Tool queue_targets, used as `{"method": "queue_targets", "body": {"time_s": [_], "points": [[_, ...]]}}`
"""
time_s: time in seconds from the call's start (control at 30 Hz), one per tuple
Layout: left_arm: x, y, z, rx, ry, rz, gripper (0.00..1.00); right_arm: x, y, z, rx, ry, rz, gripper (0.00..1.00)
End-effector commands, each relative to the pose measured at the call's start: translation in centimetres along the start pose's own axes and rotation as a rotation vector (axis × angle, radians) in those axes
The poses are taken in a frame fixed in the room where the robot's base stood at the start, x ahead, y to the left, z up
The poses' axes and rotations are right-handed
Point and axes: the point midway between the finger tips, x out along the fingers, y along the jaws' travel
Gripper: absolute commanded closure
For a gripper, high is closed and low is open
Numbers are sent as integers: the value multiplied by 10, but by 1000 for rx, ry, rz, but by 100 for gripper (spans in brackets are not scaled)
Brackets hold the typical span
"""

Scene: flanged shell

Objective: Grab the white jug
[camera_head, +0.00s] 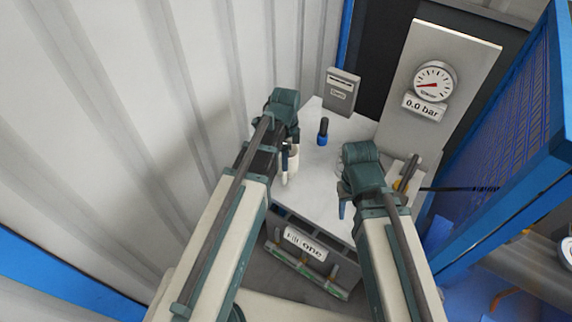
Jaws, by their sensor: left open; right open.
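A small white object, which looks like the white jug (292,164), stands on the light grey table top. It is partly hidden behind my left gripper. My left gripper (286,158) is open and right at the jug, with its dark fingers overlapping it in the picture. I cannot tell whether the jug is between the fingers or beside them. My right gripper (344,203) is open and empty over the right part of the table, apart from the jug.
A blue bottle with a dark top (323,132) stands behind the jug. A grey box (342,92) is at the back. A pressure gauge (434,82) reading 0.0 bar is on a panel at right. A blue mesh fence (500,130) bounds the right, a corrugated wall (130,110) the left.

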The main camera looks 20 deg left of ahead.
Motion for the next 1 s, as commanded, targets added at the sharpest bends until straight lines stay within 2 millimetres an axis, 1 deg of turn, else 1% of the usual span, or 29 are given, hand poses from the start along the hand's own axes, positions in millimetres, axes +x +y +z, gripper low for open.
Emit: {"method": "queue_targets", "body": {"time_s": [0.03, 0.53, 0.63, 0.87, 1.0], "points": [[8, 0, 0, 0, 0, 0, 45, 8, -1, 0, 0, 0, 0, 50], [75, 0, 0, -1, 0, 0, 45, 74, -7, -4, 1, 0, 0, 50], [82, 0, 0, -1, 0, 0, 45, 81, -8, -5, 1, 0, 0, 50], [82, 0, 0, -1, 0, 0, 45, 82, -8, -5, 1, 0, 0, 50], [89, -1, 1, -1, 0, 0, 45, 89, -8, -5, 1, 0, 0, 50]]}}
